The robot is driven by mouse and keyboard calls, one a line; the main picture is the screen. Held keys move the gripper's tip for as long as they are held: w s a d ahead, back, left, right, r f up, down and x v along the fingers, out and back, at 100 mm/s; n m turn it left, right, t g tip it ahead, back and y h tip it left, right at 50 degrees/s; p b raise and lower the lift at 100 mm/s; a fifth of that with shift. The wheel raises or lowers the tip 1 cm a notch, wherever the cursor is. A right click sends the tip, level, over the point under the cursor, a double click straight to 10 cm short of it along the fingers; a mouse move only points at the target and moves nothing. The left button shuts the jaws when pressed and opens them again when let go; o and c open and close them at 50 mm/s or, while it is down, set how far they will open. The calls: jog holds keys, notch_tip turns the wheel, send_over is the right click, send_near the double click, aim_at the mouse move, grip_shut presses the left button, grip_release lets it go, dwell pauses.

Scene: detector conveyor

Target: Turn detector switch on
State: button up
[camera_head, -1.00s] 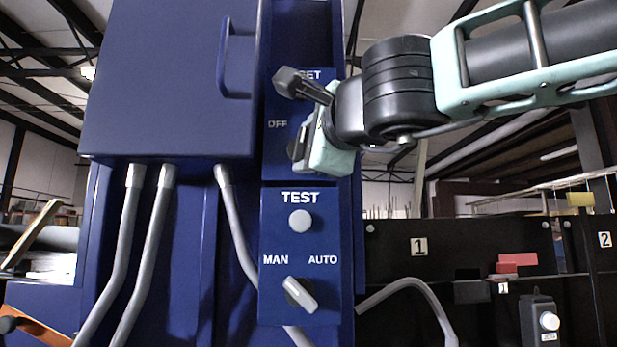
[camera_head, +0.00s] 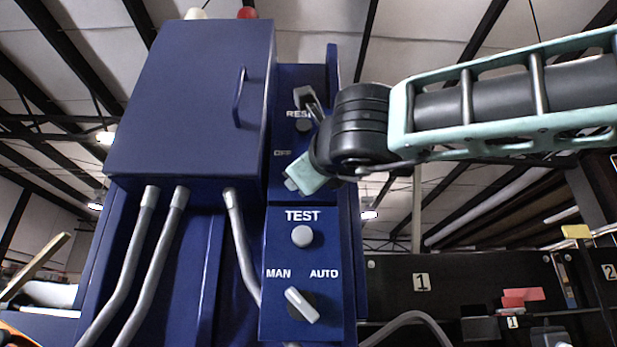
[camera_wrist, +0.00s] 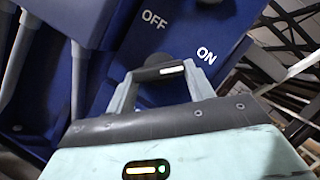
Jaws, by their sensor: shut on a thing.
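The detector switch is a dark round knob (camera_wrist: 154,72) with a white pointer mark, on a blue panel (camera_wrist: 228,25) below the words OFF and ON in the wrist view. The white mark lies on the knob's right part, on the ON side. My gripper (camera_wrist: 162,85) is shut on the knob, with one finger on each side of it. In the head view my gripper (camera_head: 296,182) is against the blue control column, below and right of OFF. There it hides the knob and the word ON.
Below are a white TEST button (camera_head: 302,236) and a MAN/AUTO selector (camera_head: 301,305), its handle slanting. Above is a RESET button (camera_head: 304,124), partly covered by my wrist. A blue cabinet (camera_head: 185,100) with a handle stands left, with grey conduits (camera_head: 165,255) beneath.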

jog(key=shift+f, duration=0.1)
dwell(0.3)
jog(key=o, duration=1)
